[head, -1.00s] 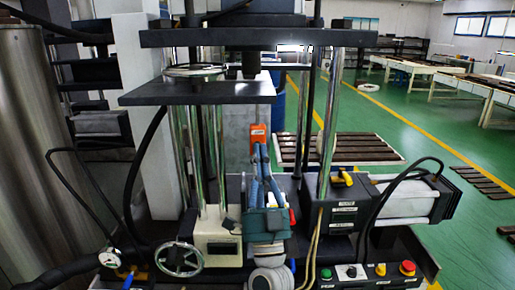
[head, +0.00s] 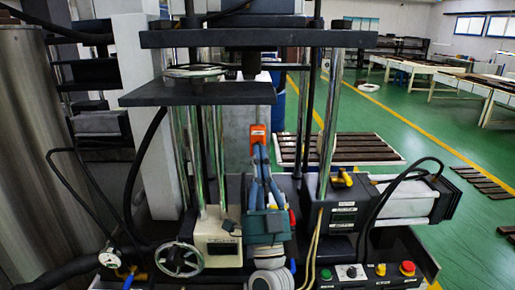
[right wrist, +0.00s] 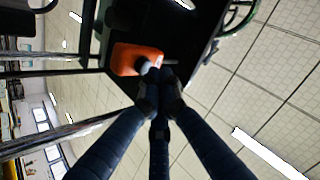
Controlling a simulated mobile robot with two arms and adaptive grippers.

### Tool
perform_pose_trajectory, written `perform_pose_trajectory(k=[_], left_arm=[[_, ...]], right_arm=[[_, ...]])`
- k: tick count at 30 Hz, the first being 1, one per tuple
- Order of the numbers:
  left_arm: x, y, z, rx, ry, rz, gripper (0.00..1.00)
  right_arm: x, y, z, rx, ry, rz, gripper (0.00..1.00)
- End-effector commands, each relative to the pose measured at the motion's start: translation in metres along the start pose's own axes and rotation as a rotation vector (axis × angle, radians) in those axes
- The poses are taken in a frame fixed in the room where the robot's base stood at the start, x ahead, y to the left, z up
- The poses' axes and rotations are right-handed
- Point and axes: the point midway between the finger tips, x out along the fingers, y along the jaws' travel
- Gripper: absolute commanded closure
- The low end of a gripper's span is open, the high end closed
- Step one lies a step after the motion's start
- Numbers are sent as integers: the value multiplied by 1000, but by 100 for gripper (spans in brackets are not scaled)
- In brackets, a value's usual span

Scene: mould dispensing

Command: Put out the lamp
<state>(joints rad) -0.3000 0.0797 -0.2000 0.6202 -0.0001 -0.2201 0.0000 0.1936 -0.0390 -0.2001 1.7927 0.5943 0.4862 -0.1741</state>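I cannot pick out a lit lamp on the machine. My left gripper is out of view.
The dark lower plate (head: 198,94) and bright steel columns (head: 326,125) surround the gripper. A handwheel (head: 180,260) is at lower left. A control panel with green (head: 326,275) and red (head: 407,268) buttons is at lower right.

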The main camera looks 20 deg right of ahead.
Motion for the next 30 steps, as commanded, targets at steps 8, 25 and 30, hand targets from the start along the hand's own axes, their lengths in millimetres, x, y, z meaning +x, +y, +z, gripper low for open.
perform_pose_trajectory(k=[8, 25, 30], left_arm=[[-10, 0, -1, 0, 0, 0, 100], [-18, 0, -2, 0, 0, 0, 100], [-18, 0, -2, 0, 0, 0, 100]], right_arm=[[-16, -13, -13, 1, -1, 1, 100], [-42, -30, -31, 0, 0, 0, 100], [-42, -30, -29, -1, -6, -1, 100]])
